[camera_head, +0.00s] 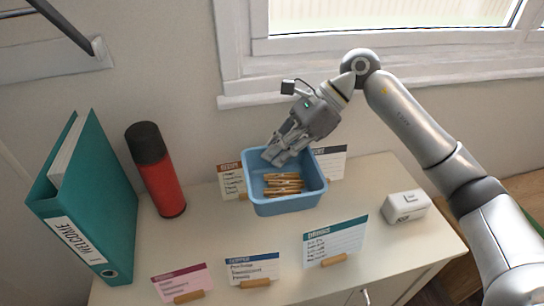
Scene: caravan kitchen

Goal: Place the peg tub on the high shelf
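The peg tub (287,206) is a blue open tub with several wooden pegs (284,186) inside. It is upright over the middle of the cream cabinet top; I cannot tell whether it rests on it. My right gripper (277,157) comes down from above at the tub's back left rim, with its fingers at the rim. The view does not show whether they are closed on the wall. My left gripper is out of view. A pale ledge with a dark bar (52,62) is on the wall at the upper left; I cannot tell if it is the high shelf.
A teal binder (100,215) and a red bottle with a black cap (157,172) stand to the left. Several cards on wooden holders, including a teal-topped one (335,242), surround the tub. A white box (405,206) is at right. A window (390,45) is behind.

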